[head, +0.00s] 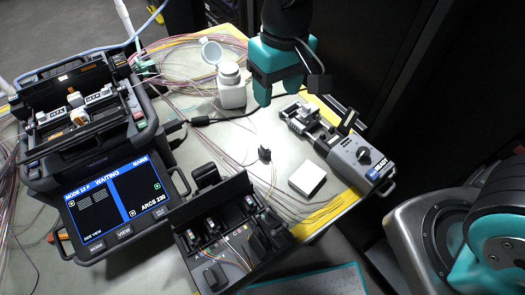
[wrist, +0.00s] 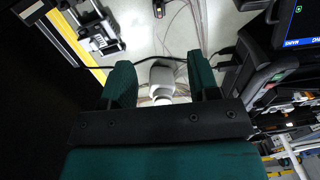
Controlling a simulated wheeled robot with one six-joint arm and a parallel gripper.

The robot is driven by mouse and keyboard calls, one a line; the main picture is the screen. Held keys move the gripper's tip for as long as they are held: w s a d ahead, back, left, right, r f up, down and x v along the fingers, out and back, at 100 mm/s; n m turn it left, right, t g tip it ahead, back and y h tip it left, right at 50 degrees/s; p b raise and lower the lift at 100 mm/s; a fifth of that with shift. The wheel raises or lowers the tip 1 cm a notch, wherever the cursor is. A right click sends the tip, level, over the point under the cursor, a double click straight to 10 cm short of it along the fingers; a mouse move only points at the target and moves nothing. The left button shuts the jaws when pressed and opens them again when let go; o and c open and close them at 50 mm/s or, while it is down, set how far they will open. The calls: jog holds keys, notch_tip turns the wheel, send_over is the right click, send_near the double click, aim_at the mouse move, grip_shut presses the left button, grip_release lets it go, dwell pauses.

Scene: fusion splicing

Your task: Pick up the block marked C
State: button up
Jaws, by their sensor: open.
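My gripper (head: 277,88) is open and empty above the far right part of the table. In the wrist view its two teal fingers (wrist: 160,63) are spread apart, with the white bottle seen between and beyond them. A black tray (head: 262,186) at the table's front holds several dark blocks (head: 214,275) in its compartments. I cannot read a C on any block, so I cannot tell which one is marked C. A small dark piece (head: 265,154) stands on the bare table between the gripper and the tray; its marking cannot be read.
A fusion splicer (head: 95,150) with a lit screen stands at the left. An open white bottle (head: 231,88) stands left of my gripper. A grey device (head: 350,155) and a white square block (head: 307,178) are at the right. Loose fibres cross the table.

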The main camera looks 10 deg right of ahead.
notch_tip(320, 180, down, 3)
jog(key=w+a, duration=0.1)
jog(key=w, duration=0.1)
send_over(266, 147)
jog(key=shift+h, duration=0.4)
notch_tip(266, 147, down, 11)
jog(key=shift+s+f, duration=0.1)
jog(key=shift+f, duration=0.05)
jog(key=shift+f+p, duration=0.6)
jog(key=shift+f, duration=2.35)
jog(key=c, duration=1)
